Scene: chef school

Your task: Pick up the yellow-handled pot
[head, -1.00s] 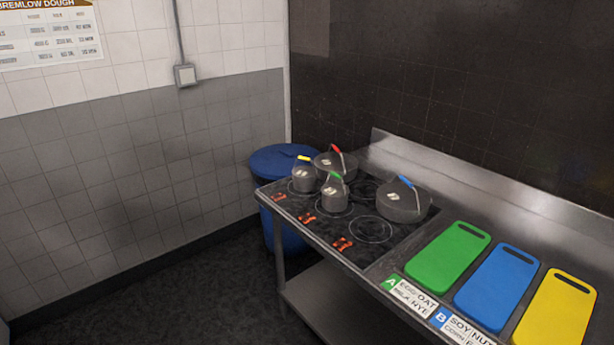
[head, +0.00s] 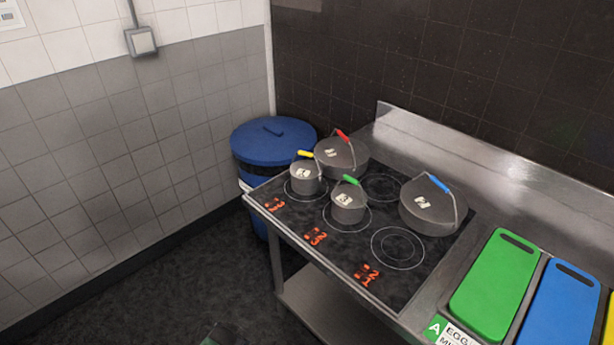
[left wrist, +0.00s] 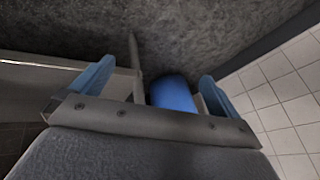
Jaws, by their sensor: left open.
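The yellow-handled pot (head: 305,178) is a small grey lidded pot on the front left burner of the black cooktop (head: 400,285) in the head view. Its yellow grip (head: 305,154) stands up on a wire bail. The larger red-handled pot (head: 341,158) is close behind it. In the left wrist view my left gripper (left wrist: 155,95) is open and empty, with its two blue fingers wide apart. No pot shows in that view. My right gripper is in neither view.
A green-handled pot (head: 348,204) and a large blue-handled pot (head: 428,206) share the cooktop. Green (head: 497,285) and blue (head: 562,305) boards lie to the right. A blue bin (head: 272,142) stands behind the cooktop's left end. The floor (head: 170,290) at left is clear.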

